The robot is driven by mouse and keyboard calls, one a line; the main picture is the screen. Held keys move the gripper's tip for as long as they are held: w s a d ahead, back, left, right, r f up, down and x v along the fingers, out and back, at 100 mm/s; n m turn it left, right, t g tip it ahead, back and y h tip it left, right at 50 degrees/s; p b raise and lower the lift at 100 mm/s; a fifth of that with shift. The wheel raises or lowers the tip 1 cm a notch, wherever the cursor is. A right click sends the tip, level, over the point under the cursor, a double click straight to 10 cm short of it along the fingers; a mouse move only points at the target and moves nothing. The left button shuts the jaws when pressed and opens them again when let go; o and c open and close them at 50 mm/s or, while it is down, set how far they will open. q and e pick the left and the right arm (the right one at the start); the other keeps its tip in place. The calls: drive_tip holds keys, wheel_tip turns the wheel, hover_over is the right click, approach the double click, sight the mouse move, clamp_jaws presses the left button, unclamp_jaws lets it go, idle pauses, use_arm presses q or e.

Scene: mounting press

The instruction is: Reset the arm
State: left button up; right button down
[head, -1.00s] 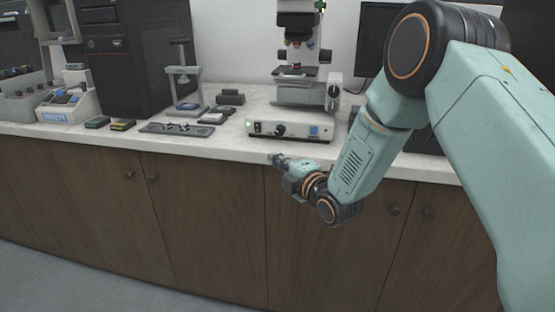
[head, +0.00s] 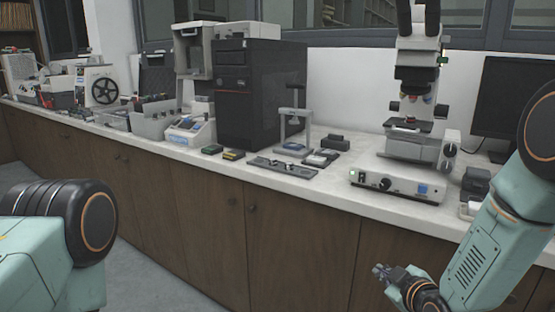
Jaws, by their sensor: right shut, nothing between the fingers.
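My right arm comes in from the right edge. Its gripper (head: 381,272) is small in the head view, shut and empty, in front of the wooden cabinet doors and below the counter edge. It touches nothing that I can see. My left arm shows only as a teal and black joint at the lower left; its gripper is out of view. A mounting press (head: 294,127) with a grey frame stands upright on the counter, well away from the right gripper.
A microscope (head: 413,110) stands on the white counter (head: 330,187), with a monitor (head: 509,100) at right. A black computer tower (head: 258,95), a metal plate (head: 283,167) and a white device (head: 190,132) stand farther left. Floor before the wooden cabinets (head: 205,200) is clear.

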drive_tip(key=s+a+f+m+g, duration=0.1)
drive_tip(key=s+f+m+g, duration=0.25)
drive_tip(key=s+f, duration=0.45)
drive_tip(key=s+f+m+g, duration=0.35)
drive_tip(key=s+f, duration=0.25)
drive_tip(key=s, duration=0.5)
drive_tip(key=s+f+m+g, duration=0.1)
drive_tip(key=s+f+g, duration=0.1)
drive_tip(key=s, duration=0.8)
drive_tip(key=s+f+m+g+h, duration=0.1)
drive_tip(key=s+f+g, duration=0.1)
drive_tip(key=s, duration=0.9)
drive_tip(key=shift+s+a+f+g+h, duration=0.25)
drive_tip(key=shift+a+g, duration=0.2)
drive_tip(key=shift+g, duration=0.45)
